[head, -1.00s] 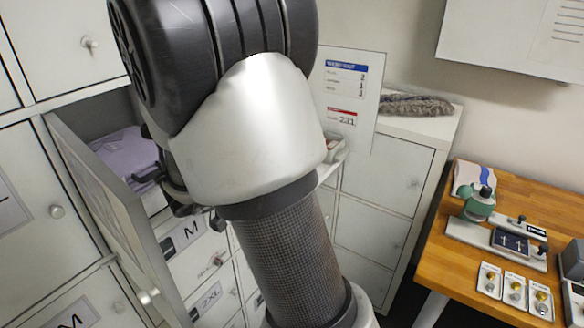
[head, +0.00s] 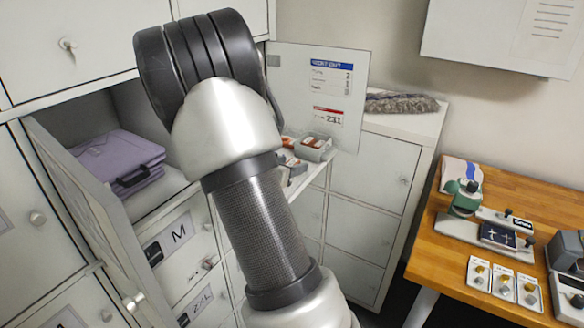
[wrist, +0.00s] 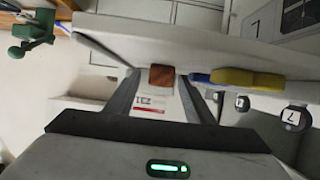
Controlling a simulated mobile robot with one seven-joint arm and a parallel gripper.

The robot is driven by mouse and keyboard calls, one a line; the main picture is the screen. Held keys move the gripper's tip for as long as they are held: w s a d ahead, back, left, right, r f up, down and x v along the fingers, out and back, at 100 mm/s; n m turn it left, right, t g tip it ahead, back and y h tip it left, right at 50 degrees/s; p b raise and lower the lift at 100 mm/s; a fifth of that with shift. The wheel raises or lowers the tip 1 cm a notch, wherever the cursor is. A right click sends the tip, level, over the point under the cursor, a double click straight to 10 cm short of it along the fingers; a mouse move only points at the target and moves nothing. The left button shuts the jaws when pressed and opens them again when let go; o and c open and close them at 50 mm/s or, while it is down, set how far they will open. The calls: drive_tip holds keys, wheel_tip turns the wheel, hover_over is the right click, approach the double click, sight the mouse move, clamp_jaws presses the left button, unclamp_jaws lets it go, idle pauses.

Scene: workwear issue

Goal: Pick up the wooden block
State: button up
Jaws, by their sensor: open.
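The wooden block (wrist: 162,77) is a small reddish-brown cube in the upper middle of the wrist view, at the edge of a pale shelf surface. My gripper (wrist: 159,84) is open, with one dark finger to the left of the block and one to the right. The block shows between the fingertip ends, but I cannot tell whether it is fully between them or just beyond. In the head view my arm hides the gripper, and I cannot make out the block for certain.
A yellow and blue item (wrist: 235,78) lies just right of the block in the wrist view. In the head view, an open locker door (head: 95,215) stands at left beside folded purple cloth (head: 115,158). A wooden desk (head: 450,285) with a green press (head: 465,197) is at right.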

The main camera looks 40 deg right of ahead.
drive_tip(key=shift+w+d+f, duration=0.25)
drive_tip(key=shift+d, duration=0.25)
drive_tip(key=shift+r, duration=0.1)
drive_tip(key=c, duration=1.1)
